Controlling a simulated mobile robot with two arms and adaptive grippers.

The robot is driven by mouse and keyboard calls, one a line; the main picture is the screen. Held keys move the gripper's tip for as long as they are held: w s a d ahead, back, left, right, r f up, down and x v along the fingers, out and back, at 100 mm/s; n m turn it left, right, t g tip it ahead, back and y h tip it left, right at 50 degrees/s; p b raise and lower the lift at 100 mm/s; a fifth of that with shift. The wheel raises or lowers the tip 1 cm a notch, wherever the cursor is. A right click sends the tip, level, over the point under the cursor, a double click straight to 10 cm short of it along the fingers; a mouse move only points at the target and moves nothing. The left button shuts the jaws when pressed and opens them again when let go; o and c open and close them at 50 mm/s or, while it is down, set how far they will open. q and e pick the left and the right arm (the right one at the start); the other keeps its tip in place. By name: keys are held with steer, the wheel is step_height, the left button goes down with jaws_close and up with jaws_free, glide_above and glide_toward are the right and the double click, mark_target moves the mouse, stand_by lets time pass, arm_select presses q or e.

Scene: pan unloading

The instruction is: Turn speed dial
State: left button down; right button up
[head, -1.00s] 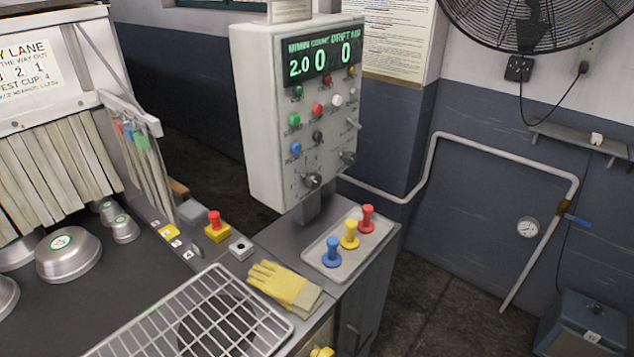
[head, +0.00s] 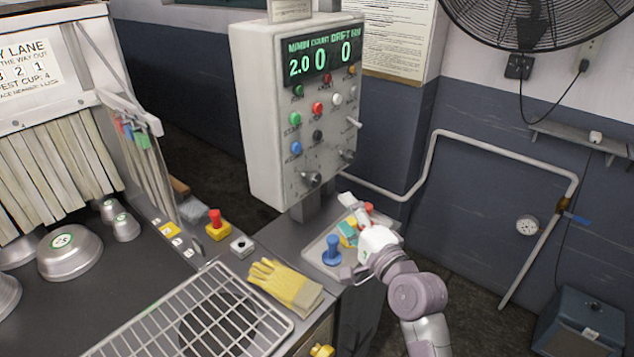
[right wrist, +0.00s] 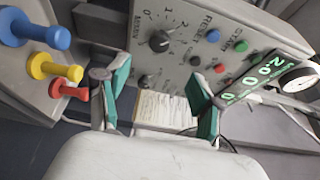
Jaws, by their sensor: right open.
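The control box (head: 262,120) stands on a post, its display reading 2.0, 0 and 0. The speed dial (head: 311,180) is a dark knob low on its front. In the right wrist view the dial (right wrist: 160,41) sits in a scale with 0, 1 and 2, marked M/MIN. A second knob (head: 346,156) is to its right. My right gripper (head: 349,227) is below and in front of the box, over the tray of pegs, apart from the dial. Its teal-padded fingers (right wrist: 158,88) are open and empty. My left gripper is not in view.
A tray (head: 312,250) holds a blue peg (head: 332,250); yellow and red pegs are partly hidden by my gripper. Yellow gloves (head: 285,285), a red button (head: 215,218) and a wire rack (head: 205,320) are to the left. Metal pans (head: 68,255) lie further left.

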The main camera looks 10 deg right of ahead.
mark_target(316, 183)
steer(key=p+x, duration=0.2)
steer(key=x, duration=1.1)
steer(key=shift+a, duration=0.1)
steer(key=shift+f, duration=0.1)
steer(key=shift+s, duration=0.1)
steer(key=c, duration=1.1)
steer(key=shift+f, duration=0.1)
steer(key=n+b, duration=0.1)
steer(key=b, duration=0.1)
steer(key=n+t+b, duration=0.1)
steer(key=n+b, duration=0.1)
steer(key=b, duration=0.1)
steer(key=shift+f+n+y, duration=0.25)
steer(key=shift+n+y, duration=0.05)
steer(key=shift+y, duration=0.1)
steer(key=shift+r+n+b, duration=0.2)
steer(key=shift+n+b, duration=0.15)
steer(key=shift+n, duration=0.05)
